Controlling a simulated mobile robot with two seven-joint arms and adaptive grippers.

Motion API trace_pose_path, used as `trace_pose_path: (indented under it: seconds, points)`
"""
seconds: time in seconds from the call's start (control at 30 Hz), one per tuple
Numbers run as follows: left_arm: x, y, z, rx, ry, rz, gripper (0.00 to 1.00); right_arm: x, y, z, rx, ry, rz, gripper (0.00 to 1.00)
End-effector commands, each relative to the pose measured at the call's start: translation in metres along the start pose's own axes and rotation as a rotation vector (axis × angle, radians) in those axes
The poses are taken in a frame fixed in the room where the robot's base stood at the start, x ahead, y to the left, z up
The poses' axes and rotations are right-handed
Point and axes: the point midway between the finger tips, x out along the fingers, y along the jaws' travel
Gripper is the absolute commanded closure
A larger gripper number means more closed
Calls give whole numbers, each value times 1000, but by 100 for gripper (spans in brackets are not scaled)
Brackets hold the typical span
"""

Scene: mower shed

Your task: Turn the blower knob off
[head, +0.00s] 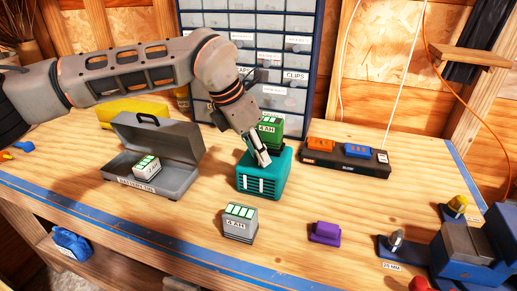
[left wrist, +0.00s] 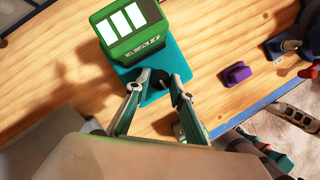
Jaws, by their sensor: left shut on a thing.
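The blower is a teal box (head: 264,185) with white vent bars on its front, standing mid-bench. A green 4 AH battery (head: 270,126) sits on its back part and shows large in the left wrist view (left wrist: 126,30). A small dark knob (left wrist: 162,85) is on the teal top in the left wrist view. My left gripper (head: 262,160) points down at the blower's top, in front of the battery. In the left wrist view its two fingers (left wrist: 161,92) are on either side of the knob and shut on it. The knob's pointer position is hidden.
Left is an open grey battery tin (head: 172,180) with a battery inside. A loose grey 4 AH battery (head: 239,224) and a purple block (head: 325,232) lie in front. A black strip (head: 345,162) with orange and blue pieces is behind right. A blue vise-like machine (head: 465,250) stands right.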

Motion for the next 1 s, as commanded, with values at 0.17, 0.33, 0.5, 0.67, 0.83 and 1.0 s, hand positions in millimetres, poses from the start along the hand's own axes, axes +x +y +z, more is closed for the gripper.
trace_pose_path:
  seconds: [0.17,0.33,0.5,0.67,0.83,1.0]
  points:
    - [-2,2,1,50,-3,-19,99,-2,1,-4,0,2,0,60]
    - [-1,2,1,73,-3,-27,99,-3,1,-5,-1,2,1,60]
    - [-1,1,1,79,-3,-30,99,-3,1,-5,0,2,1,60]
    - [-1,1,1,78,-3,-30,99,-3,1,-5,-1,2,1,60]
    - [-1,1,1,78,-2,-30,61,-3,1,-5,-1,2,1,60]
    - [0,1,1,77,-1,-31,61,-3,1,-5,-1,2,1,60]
